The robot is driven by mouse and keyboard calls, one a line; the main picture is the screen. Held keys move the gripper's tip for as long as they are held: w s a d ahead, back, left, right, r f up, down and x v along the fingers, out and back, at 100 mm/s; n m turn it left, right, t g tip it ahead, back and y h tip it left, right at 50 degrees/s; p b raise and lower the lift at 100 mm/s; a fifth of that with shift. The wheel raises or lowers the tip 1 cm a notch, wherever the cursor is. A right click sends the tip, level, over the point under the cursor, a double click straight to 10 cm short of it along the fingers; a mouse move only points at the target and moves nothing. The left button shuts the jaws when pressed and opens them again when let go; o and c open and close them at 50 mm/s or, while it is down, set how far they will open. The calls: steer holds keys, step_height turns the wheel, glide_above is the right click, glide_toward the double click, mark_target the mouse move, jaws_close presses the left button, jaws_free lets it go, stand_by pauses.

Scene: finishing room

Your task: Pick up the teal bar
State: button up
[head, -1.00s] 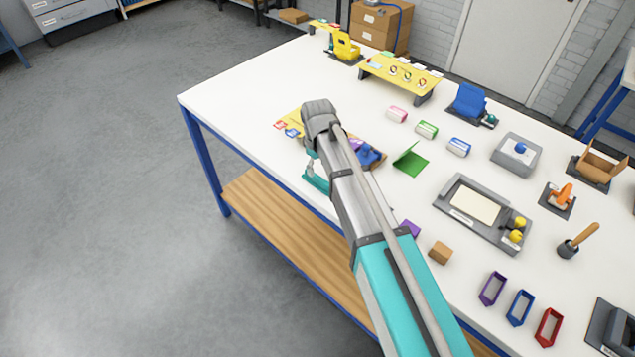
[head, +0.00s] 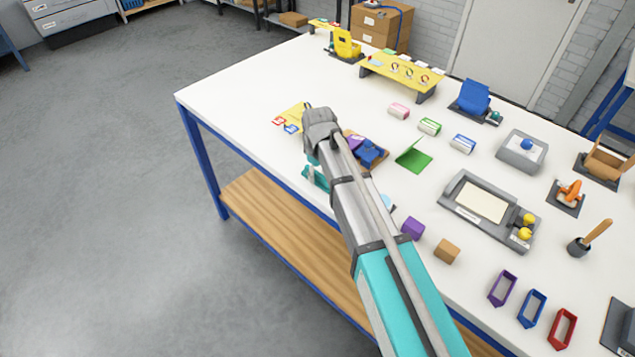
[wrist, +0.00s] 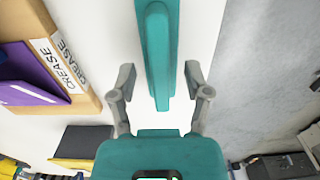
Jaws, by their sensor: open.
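My gripper (wrist: 160,68) is open, with one finger on each side of the bar. A gap shows between the bar and each finger; I cannot tell the height between them. In the head view a teal piece (head: 316,178) shows at the table's front edge, partly hidden by my arm, and looks like the bar.
A wooden board (wrist: 55,60) labelled CREASE, with a purple piece, lies left of the bar. Grey floor lies to the right. In the head view a purple cube (head: 412,228), a tan cube (head: 447,251) and a green folded piece (head: 414,158) stand on the white table (head: 235,92).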

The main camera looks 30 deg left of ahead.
steer(key=shift+f, duration=0.3)
steer(key=shift+c, duration=0.3)
jaws_close()
